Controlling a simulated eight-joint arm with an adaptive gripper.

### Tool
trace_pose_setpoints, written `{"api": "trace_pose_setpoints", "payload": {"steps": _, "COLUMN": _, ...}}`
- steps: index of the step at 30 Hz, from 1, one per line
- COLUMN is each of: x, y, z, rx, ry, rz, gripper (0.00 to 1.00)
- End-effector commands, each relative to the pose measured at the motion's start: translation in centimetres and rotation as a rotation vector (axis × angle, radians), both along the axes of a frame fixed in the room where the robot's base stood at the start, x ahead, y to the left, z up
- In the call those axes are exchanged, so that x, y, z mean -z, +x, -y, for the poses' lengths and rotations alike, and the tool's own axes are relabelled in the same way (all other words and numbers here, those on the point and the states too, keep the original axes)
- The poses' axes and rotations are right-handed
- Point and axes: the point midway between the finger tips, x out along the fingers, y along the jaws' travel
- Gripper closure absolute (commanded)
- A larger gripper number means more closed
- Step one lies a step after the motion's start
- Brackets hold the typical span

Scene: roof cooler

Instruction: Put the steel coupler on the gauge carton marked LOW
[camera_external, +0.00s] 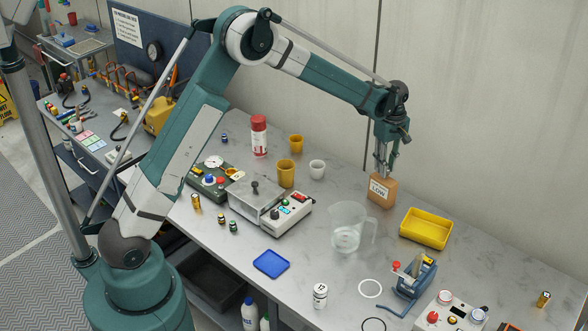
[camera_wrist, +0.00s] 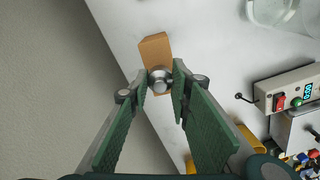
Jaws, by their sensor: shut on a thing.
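The gauge carton (camera_external: 388,195) is a small brown box standing on the grey bench at the right of centre. Its white label appears to read LOW. It also shows in the wrist view (camera_wrist: 154,47), just beyond the fingertips. My gripper (camera_external: 381,174) points down right over the carton's top. In the wrist view my gripper (camera_wrist: 160,82) is shut on the steel coupler (camera_wrist: 160,77), a small round silver piece between the two fingertips. The coupler overlaps the carton's near end in that view. I cannot tell whether it touches the carton's top.
A yellow tray (camera_external: 427,229) stands right of the carton and a clear jug (camera_external: 347,236) in front of it. A white cup (camera_external: 317,168) and amber cups (camera_external: 286,174) stand to the left. A blue tape dispenser (camera_external: 413,276) is nearer the front. The wall runs close behind.

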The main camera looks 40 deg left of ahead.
Motion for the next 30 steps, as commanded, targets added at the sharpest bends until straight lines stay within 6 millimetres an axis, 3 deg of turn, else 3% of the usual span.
{"api": "trace_pose_setpoints", "payload": {"steps": 6, "x": 1.8, "y": 0.0, "z": 0.0, "rx": 0.0, "ry": 0.0, "rz": 0.0, "gripper": 0.92}}
{"api": "trace_pose_setpoints", "payload": {"steps": 20, "x": 2.3, "y": 0.0, "z": 0.0, "rx": 0.0, "ry": 0.0, "rz": 0.0, "gripper": 0.92}}
{"api": "trace_pose_setpoints", "payload": {"steps": 21, "x": 2.2, "y": 0.0, "z": 0.0, "rx": 0.0, "ry": 0.0, "rz": 0.0, "gripper": 0.75}}
{"api": "trace_pose_setpoints", "payload": {"steps": 24, "x": 2.2, "y": 0.0, "z": 0.0, "rx": 0.0, "ry": 0.0, "rz": 0.0, "gripper": 0.64}}
{"api": "trace_pose_setpoints", "payload": {"steps": 30, "x": 2.2, "y": 0.0, "z": 0.0, "rx": 0.0, "ry": 0.0, "rz": 0.0, "gripper": 0.64}}
